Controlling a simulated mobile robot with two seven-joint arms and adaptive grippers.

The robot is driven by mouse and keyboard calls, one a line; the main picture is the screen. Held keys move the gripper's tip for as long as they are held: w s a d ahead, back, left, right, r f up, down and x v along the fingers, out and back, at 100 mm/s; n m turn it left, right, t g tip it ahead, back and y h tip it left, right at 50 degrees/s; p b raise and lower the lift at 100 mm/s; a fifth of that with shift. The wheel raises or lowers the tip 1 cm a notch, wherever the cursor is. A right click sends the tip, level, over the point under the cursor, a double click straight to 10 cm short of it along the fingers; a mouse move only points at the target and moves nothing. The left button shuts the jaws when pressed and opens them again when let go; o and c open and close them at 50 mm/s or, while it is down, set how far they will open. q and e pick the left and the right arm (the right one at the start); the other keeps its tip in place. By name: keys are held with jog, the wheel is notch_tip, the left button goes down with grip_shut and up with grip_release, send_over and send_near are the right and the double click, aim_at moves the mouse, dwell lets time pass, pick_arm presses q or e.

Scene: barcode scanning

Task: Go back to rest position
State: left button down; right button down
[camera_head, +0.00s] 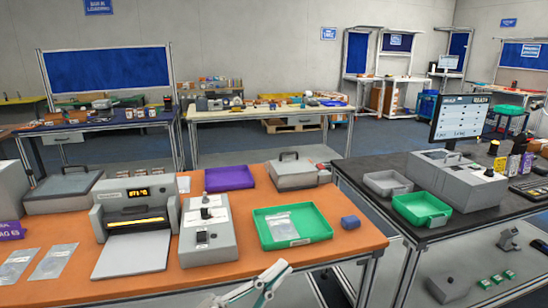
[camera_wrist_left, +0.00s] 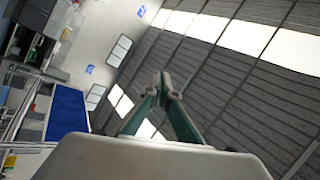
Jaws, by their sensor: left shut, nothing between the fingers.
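My left gripper (camera_head: 272,280) shows at the bottom middle of the head view, in front of the orange table's front edge. Its green fingers are shut and hold nothing. In the left wrist view the gripper (camera_wrist_left: 161,85) points up towards the ceiling, with its fingertips together and empty. The wrist view is tilted and shows the grey ceiling and wall. My right gripper is in neither view.
A black table (camera_head: 450,232) stands to the right. Floor shows between them.

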pick_arm(q)
jog(key=a+f+n+t+y, duration=0.1)
jog(key=a+f+n+y, duration=0.5)
jog(key=f, duration=0.5)
jog(key=a+f+n+t+y, duration=0.2)
jog(key=a+f+n+y, duration=0.4)
jog(key=f, duration=0.4)
jog(key=s+a+f+n+g+y, duration=0.2)
jog(key=s+f, duration=0.4)
jog(key=f, duration=0.3)
jog(key=s+a+f+n+g+y, duration=0.2)
jog(key=s+a+f, duration=0.4)
jog(key=f, duration=0.4)
jog(key=shift+a+n+g, duration=0.35)
jog(key=shift+n+g, duration=0.45)
jog(key=shift+n, duration=0.3)
